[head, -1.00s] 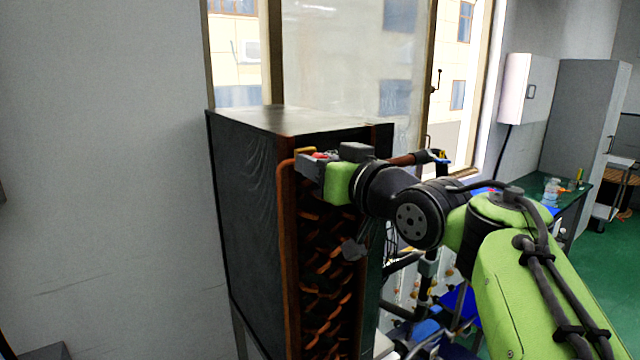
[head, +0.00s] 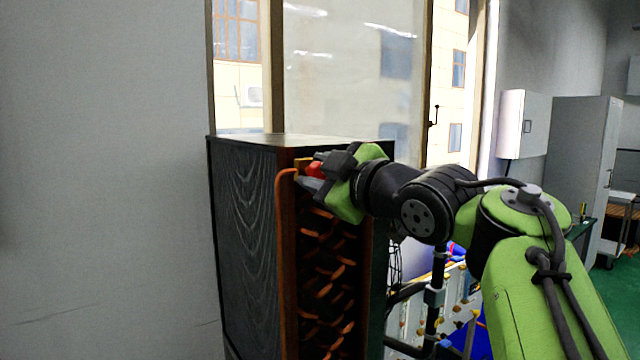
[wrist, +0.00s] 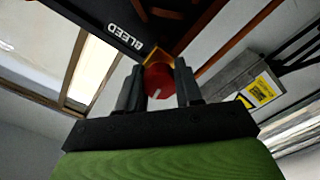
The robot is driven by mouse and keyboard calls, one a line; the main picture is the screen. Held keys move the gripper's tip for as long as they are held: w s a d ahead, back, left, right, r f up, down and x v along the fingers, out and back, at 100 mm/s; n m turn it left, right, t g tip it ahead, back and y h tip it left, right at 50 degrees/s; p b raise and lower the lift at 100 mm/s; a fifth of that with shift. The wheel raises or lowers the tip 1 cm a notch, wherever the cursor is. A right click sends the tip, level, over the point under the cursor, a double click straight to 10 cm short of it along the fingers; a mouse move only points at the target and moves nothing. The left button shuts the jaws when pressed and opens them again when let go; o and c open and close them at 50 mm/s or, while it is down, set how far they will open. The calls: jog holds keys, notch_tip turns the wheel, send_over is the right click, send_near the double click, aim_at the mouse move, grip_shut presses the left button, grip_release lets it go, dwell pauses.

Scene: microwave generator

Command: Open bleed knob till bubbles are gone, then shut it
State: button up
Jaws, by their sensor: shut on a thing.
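The red bleed knob (wrist: 158,80) sits on a brass fitting (wrist: 158,60) and has a pale mark on its face. It also shows in the head view (head: 315,169) at the upper front edge of the dark cabinet (head: 245,230). My gripper (wrist: 160,88) is shut on the knob, one finger on each side. In the head view, my gripper (head: 322,170) reaches it from the right and is rolled over, partly hiding the knob. A "BLEED" label (wrist: 124,37) is beside the fitting in the wrist view. No bubbles can be made out.
A copper pipe (head: 281,220) runs down the cabinet's front edge from the fitting. Rows of copper coil bends (head: 330,270) fill the open face below my gripper. A grey box with a yellow label (wrist: 262,90) shows at right in the wrist view.

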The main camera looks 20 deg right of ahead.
jog(key=shift+f+n+b, duration=0.1)
jog(key=shift+n+b, duration=0.5)
jog(key=shift+n, duration=1)
jog(key=o, duration=1)
jog(key=shift+o, duration=0.2)
jog(key=v, duration=1.5)
jog(key=shift+s+p, duration=0.35)
jog(key=shift+d, duration=0.1)
